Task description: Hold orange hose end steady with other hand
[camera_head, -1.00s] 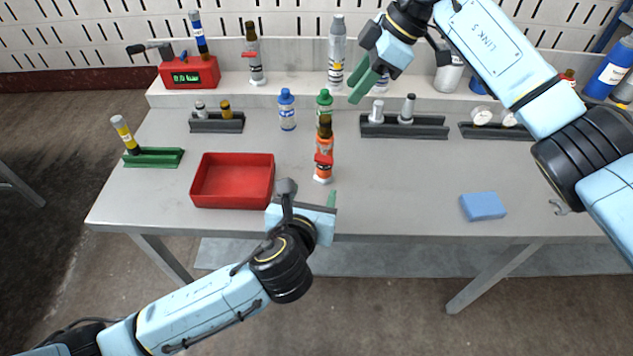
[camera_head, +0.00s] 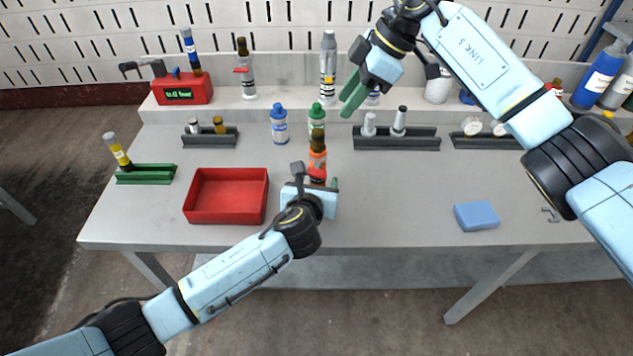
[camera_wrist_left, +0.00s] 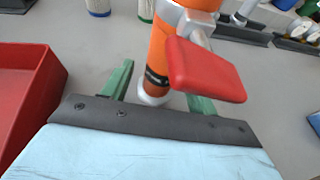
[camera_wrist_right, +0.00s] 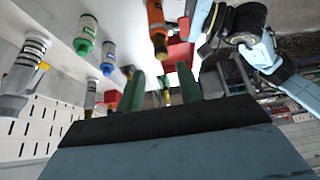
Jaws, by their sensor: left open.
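An orange cylinder (camera_head: 317,160) with a dark top and a red lever (camera_head: 317,174) stands upright on the table, right of the red tray. I see no separate hose. My left gripper (camera_wrist_left: 158,90) is open, with one green finger on either side of the orange cylinder's lower part (camera_wrist_left: 157,55) in the left wrist view; whether they touch it I cannot tell. The red lever (camera_wrist_left: 205,70) hangs over the right finger. In the head view my left wrist hides the cylinder's base. My right gripper (camera_head: 353,93) is open and empty, high near the back shelf.
The red tray (camera_head: 226,220) lies just left of my left gripper. Blue-capped (camera_head: 279,125) and green-capped (camera_head: 316,117) bottles stand behind the orange cylinder. A dark rack (camera_head: 396,144) with small cylinders is behind right. A blue block (camera_head: 476,216) lies right; the table between is clear.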

